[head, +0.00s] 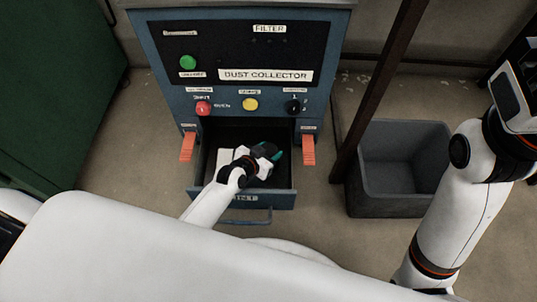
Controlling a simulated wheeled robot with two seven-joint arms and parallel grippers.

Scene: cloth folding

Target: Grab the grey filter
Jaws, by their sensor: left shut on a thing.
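My left arm reaches into the open drawer (282,182) of the dust collector (140,28). My left gripper (268,154), dark with green at the tips, is low inside the drawer. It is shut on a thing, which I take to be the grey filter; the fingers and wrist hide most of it. A pale flat-sided piece shows just left of the wrist; I cannot tell if it is part of the filter. My right arm stands at the right side, and its gripper is not visible.
Orange latches (187,147) and (308,149) flank the drawer. A dark post (375,95) stands right of the machine. An empty grey bin (365,200) sits beside it on the floor. A green cabinet (55,90) is at the left.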

